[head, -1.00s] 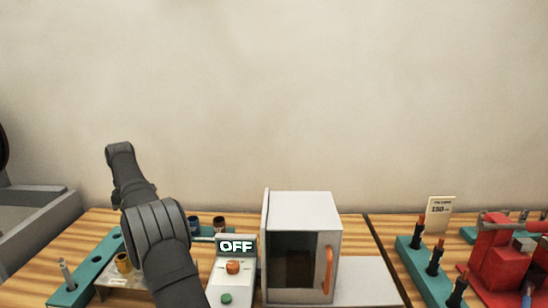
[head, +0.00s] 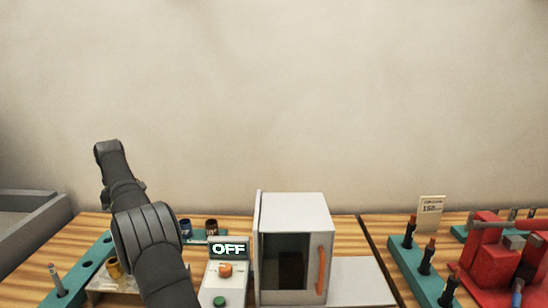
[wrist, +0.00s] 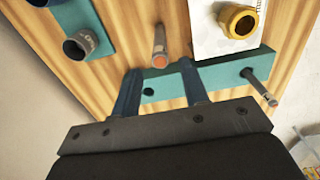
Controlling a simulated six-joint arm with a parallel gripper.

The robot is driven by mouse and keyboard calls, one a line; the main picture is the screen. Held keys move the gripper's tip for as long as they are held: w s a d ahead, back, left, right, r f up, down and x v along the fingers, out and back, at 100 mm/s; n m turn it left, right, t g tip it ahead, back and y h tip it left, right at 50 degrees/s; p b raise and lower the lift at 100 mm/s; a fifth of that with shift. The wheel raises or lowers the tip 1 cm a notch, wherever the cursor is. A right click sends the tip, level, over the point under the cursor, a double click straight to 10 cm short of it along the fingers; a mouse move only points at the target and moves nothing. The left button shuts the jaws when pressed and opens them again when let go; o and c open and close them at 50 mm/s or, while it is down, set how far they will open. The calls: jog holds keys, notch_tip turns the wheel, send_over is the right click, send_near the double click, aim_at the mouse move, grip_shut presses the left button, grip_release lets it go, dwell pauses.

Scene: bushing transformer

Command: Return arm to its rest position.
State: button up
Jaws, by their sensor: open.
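My gripper (wrist: 162,82) shows in the wrist view with its two blue fingers spread apart and nothing between them. Beyond the fingertips are a teal holder strip (wrist: 218,78) with a hole and a rod (wrist: 159,45) with an orange end. I cannot tell if the rod is touched, but a gap shows between it and the fingers. My dark arm (head: 140,225) rises at the left of the head view, over the left part of the bench. My gripper is not visible in the head view.
A yellow ring part (wrist: 238,20) and a dark cup-like part (wrist: 80,45) are near. On the bench stand a control box (head: 222,285) reading OFF, a white oven (head: 293,215) with its door shut, teal racks (head: 415,265) and a red fixture (head: 490,265).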

jog(key=shift+f, duration=0.4)
notch_tip(320, 180, down, 2)
jog(key=shift+f, duration=0.25)
notch_tip(320, 180, up, 7)
jog(key=shift+r, duration=0.1)
notch_tip(320, 180, down, 7)
jog(key=shift+f, duration=0.1)
notch_tip(320, 180, up, 4)
jog(key=shift+d+r, duration=0.1)
jog(key=w+d+r, duration=0.1)
jog(key=d+r, duration=0.6)
jog(key=d, duration=0.4)
jog(key=s+a+r, duration=0.3)
jog(key=s+a, duration=0.2)
jog(key=s, duration=0.1)
jog(key=s+a+r, duration=0.4)
jog(key=s+a, duration=0.2)
jog(key=s, duration=0.1)
notch_tip(320, 180, down, 16)
jog(key=shift+w+d, duration=0.25)
jog(key=shift+d, duration=0.15)
jog(key=shift+f, duration=0.1)
